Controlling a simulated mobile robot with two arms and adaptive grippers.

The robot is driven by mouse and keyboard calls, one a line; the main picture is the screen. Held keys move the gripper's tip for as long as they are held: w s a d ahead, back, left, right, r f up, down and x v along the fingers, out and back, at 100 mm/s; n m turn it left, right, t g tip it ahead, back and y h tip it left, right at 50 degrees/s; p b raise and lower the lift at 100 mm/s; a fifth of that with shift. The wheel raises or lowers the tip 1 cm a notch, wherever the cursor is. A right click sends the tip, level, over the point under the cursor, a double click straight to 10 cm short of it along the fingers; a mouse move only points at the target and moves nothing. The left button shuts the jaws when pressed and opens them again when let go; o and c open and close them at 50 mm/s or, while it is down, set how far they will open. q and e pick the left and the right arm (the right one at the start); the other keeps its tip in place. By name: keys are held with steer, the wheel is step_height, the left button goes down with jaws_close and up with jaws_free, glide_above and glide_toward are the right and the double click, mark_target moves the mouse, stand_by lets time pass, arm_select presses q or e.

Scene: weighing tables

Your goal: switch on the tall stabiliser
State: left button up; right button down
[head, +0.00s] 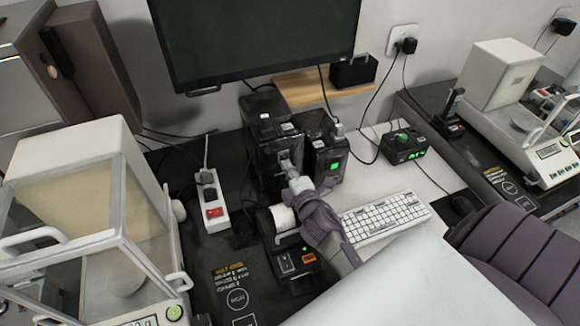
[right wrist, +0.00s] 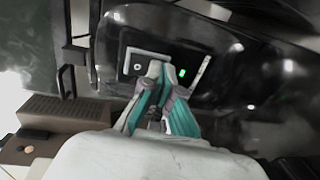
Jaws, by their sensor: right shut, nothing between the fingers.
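The tall stabiliser (head: 262,112) is a black box standing below the monitor, left of a shorter black unit (head: 312,122). My right gripper (head: 286,166) is at the front face of the tall stabiliser, shut with nothing between its fingers. In the right wrist view the closed fingertips (right wrist: 158,72) are at a pale-framed switch plate (right wrist: 137,62) on a glossy black face. They cover part of it, and I cannot tell whether they touch it. A small green light (right wrist: 182,73) glows beside the plate. My left gripper is not in view.
The shorter unit shows a green light. A label printer (head: 285,262) stands in front, with a power strip (head: 212,205) to the left and a keyboard (head: 385,217) to the right. A glass-sided balance (head: 85,140) fills the left. A small black box with green digits (head: 403,146) sits behind the keyboard.

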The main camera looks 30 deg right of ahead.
steer(key=v, duration=1.2)
stand_by(0.3)
